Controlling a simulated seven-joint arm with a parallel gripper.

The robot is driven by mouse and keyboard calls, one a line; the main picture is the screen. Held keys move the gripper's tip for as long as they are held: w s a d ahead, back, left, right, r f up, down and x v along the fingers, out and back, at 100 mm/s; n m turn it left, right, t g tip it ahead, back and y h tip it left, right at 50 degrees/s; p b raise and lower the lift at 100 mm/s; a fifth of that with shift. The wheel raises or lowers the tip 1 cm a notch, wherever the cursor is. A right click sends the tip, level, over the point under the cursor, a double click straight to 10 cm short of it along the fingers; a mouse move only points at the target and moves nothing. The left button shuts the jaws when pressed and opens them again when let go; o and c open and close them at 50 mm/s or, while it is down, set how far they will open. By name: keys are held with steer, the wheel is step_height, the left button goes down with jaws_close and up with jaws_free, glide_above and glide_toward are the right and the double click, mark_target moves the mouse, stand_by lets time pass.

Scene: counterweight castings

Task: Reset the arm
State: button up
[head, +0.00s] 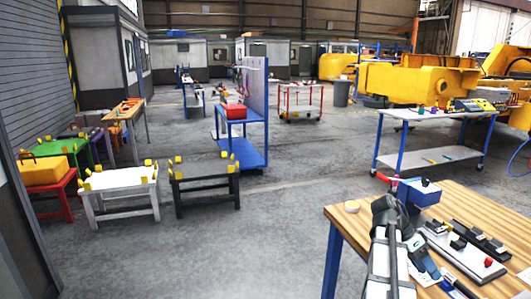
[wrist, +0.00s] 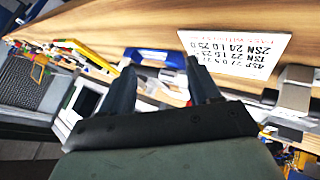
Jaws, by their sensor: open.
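My gripper (wrist: 161,78) shows in the wrist view with its two dark fingers apart, open, and nothing visibly held between them. It is above or beside a wooden surface (wrist: 110,22), seen at a steep tilt. A blue-edged object (wrist: 152,58) lies beyond the gap between the fingers; I cannot tell how far away it is. In the head view my grey and white arm rises over the near wooden bench (head: 445,205) at the lower right. The fingertips are hard to make out there.
A printed card (wrist: 235,48) is right of the fingers. A grey-topped table (head: 440,122) stands behind the bench. Open floor (head: 270,230) lies to the left.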

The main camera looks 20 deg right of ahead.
steer(key=shift+m+g, duration=0.3)
steer(key=a, duration=0.3)
steer(key=s+a+f, duration=0.1)
steer(key=shift+s+a+f, duration=0.1)
steer(key=shift+a, duration=0.25)
steer(key=w+a+f+t, duration=0.1)
steer(key=w+a+f, duration=0.2)
steer(key=w+a, duration=0.25)
steer(key=a+f+n+t+y, duration=0.1)
steer(key=a+f+n, duration=0.5)
steer(key=f, duration=0.7)
steer(key=a+f+n+y, duration=0.1)
steer(key=a+f+n, duration=0.3)
steer(key=a+f, duration=0.65)
steer(key=s+a+f+n+y, duration=0.1)
steer(key=s+a+f+n, duration=0.4)
steer(key=s+a+f, duration=0.4)
steer(key=s+a+f+n+g+y, duration=0.1)
steer(key=s+a+f+n, duration=0.4)
steer(key=f, duration=1.2)
steer(key=s+a+y, duration=0.1)
steer(key=s+a, duration=0.3)
steer(key=s, duration=0.2)
steer(key=shift+s+f+n, duration=0.3)
steer(key=shift+s+f, duration=0.05)
